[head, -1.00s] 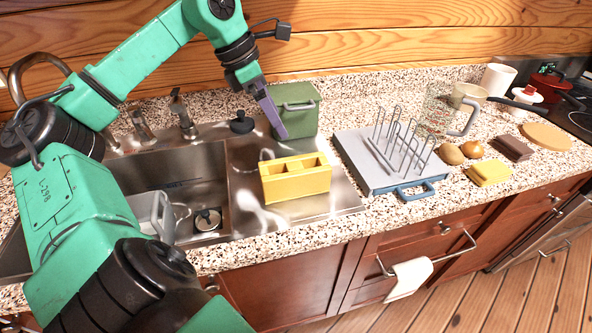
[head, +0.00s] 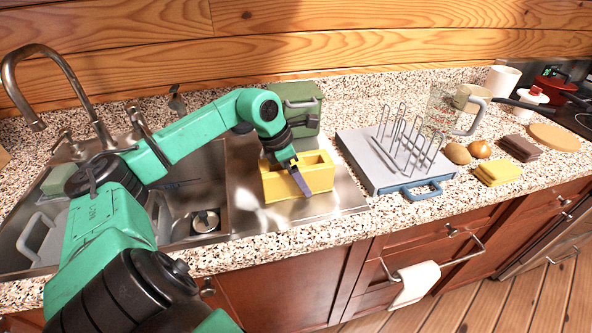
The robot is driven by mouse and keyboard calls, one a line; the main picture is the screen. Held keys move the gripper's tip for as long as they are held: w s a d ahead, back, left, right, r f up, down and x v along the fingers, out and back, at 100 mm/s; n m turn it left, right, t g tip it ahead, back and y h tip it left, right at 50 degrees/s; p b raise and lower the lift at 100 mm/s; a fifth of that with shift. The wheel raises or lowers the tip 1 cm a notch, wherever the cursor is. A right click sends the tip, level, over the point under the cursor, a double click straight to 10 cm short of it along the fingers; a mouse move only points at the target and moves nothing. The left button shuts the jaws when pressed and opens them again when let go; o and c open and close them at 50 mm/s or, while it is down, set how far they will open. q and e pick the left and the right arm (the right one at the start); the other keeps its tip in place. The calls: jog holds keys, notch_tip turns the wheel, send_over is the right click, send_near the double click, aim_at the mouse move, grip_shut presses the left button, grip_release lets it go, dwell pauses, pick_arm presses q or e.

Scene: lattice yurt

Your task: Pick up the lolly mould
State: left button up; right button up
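The lolly mould appears to be the yellow block (head: 278,188) with openings in its top. It stands upright on the steel drainer right of the sink basin. My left gripper (head: 305,192) reaches down over it from the upper left. A purple finger crosses the front of the mould and hides part of its top and front. I cannot tell whether the finger touches it, or how far apart the fingers are. My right gripper is not in view.
A green lidded box (head: 303,98) stands close behind the mould. A grey board with wire prongs and a blue handle (head: 421,190) lies to the right. Beyond are a clear jug (head: 440,112), a potato (head: 457,153), an onion (head: 480,149) and a yellow sponge-like block (head: 498,173). The sink (head: 200,163) is left.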

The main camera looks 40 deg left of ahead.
pick_arm(q)
jog(key=shift+w+f, duration=0.2)
jog(key=shift+f, duration=0.15)
jog(key=c, duration=1.3)
jog(key=shift+o, duration=0.3)
notch_tip(320, 180, up, 20)
jog(key=p, duration=0.4)
jog(key=shift+r, duration=0.15)
